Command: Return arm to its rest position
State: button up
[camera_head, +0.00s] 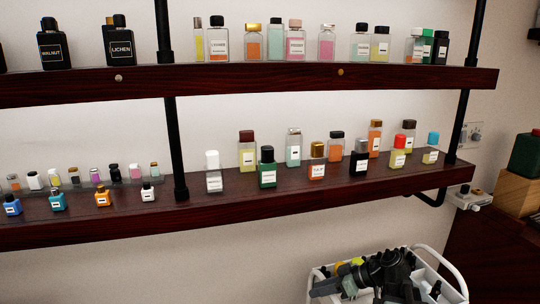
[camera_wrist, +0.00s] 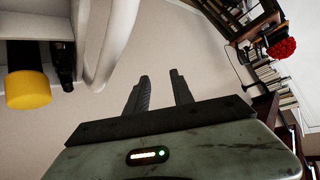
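My gripper (camera_wrist: 159,77) shows in the wrist view with its two dark fingers apart and nothing between them. Beyond the fingers is plain beige wall or floor; I cannot tell which. In the head view my dark arm is folded low at the bottom right, over a white-railed carrier (camera_head: 456,272). The fingertips cannot be made out there. The arm is below the shelves and apart from the bottles.
The upper shelf (camera_head: 250,82) and lower shelf (camera_head: 250,211) hold many small bottles. A wooden box (camera_head: 516,193) stands at the right. In the wrist view, a yellow cylinder (camera_wrist: 26,90) and white rail are close at left; bookshelves (camera_wrist: 268,75) are farther right.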

jog(key=s+a+f+m+g+h+p, duration=0.1)
jog(key=s+a+m+g+h+p, duration=0.35)
jog(key=a, duration=0.45)
jog(key=s+d+f+m+h, duration=0.2)
jog(key=d+m+h, duration=0.3)
jog(key=d, duration=0.3)
jog(key=shift+d+f+m+t, duration=0.2)
jog(key=shift+d+m+t, duration=0.2)
jog(key=shift+m, duration=0.15)
